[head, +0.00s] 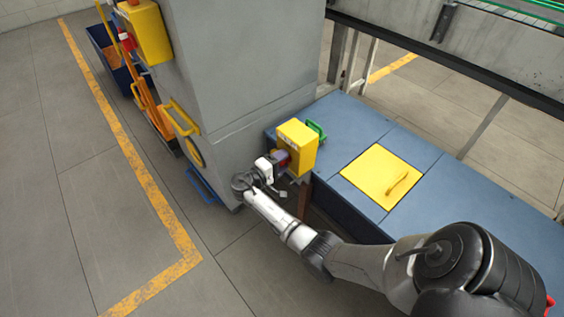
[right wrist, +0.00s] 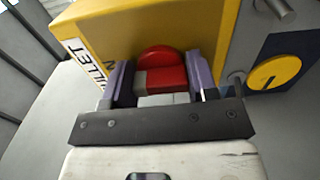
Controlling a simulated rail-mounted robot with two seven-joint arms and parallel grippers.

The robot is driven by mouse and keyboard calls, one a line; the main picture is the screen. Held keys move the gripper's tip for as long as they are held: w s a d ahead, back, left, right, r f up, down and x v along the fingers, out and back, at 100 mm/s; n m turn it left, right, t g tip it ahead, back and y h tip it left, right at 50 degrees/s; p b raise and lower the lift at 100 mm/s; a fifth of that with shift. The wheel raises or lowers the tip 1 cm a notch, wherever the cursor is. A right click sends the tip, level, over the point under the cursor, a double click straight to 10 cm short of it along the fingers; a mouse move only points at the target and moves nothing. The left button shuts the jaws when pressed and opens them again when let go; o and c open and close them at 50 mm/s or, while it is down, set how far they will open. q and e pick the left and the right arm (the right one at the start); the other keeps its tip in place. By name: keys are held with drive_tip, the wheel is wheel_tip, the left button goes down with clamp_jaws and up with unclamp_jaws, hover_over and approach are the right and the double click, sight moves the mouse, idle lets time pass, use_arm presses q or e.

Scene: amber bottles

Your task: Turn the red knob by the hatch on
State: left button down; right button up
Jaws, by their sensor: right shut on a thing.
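The red knob (right wrist: 158,58) sits on the side of a yellow box (right wrist: 120,30) in the right wrist view. It has a round red face with a raised red grip bar, part grey at one end. My right gripper (right wrist: 160,80) has its two purple-grey fingers on either side of this bar and is shut on it. In the head view the right gripper (head: 279,165) reaches the left side of the yellow box (head: 298,143), and the knob is mostly hidden there. The yellow hatch (head: 375,172) lies flat and closed in the blue top. My left gripper is not in view.
A grey column (head: 235,60) stands left of the box. A green handle (head: 317,131) is behind the box. A yellow dial (right wrist: 274,72) shows at right in the wrist view. The blue bench (head: 480,200) extends right. The floor at left is open.

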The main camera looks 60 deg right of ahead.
idle(0.5)
drive_tip(key=o, duration=0.9)
drive_tip(key=shift+o, duration=0.2)
drive_tip(key=shift+w+a, duration=0.1)
drive_tip(key=shift+a, duration=0.05)
drive_tip(key=p+v, duration=0.2)
drive_tip(key=v, duration=1.1)
drive_tip(key=shift+a+p, duration=0.25)
drive_tip(key=shift+p, duration=0.1)
